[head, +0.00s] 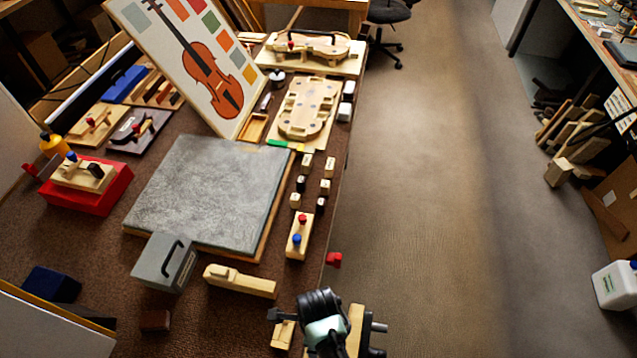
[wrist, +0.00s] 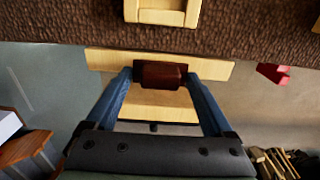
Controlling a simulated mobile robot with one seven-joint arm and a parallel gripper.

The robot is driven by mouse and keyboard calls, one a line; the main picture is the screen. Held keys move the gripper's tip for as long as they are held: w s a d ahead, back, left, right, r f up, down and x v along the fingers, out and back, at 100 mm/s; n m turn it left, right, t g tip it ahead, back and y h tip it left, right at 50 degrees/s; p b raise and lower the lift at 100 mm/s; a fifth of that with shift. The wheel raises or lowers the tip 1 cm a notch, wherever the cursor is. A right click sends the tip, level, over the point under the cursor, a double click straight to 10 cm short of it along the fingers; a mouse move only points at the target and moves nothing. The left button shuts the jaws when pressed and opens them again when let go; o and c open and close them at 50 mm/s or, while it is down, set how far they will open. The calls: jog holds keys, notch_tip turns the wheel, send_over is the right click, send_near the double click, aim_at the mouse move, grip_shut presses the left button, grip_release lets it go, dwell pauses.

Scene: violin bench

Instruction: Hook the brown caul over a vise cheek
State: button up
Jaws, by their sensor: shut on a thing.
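My gripper (wrist: 163,88) is shut on a small dark red-brown block, the brown caul (wrist: 163,75), which sits crosswise between the two blue fingers. Directly beyond it in the wrist view is a long pale wooden vise cheek (wrist: 215,68) along the bench edge. A second pale wooden piece (wrist: 155,107) shows nearer, between the fingers. I cannot tell whether the caul touches either piece. In the head view my arm hides the caul, and the pale vise wood (head: 355,325) shows beside it, with metal parts (head: 378,328) to its right.
Another dark brown block (head: 155,320) lies on the bench's left front. A pale wooden block (head: 283,334) lies on the bench near my arm; it shows in the wrist view too (wrist: 163,14). A red piece (head: 333,260) sticks out from the bench edge.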

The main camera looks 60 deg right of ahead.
jog(key=shift+f, duration=0.1)
jog(key=o, duration=1.1)
notch_tip(320, 180, up, 13)
jog(key=shift+p, duration=0.4)
jog(key=shift+w, duration=0.15)
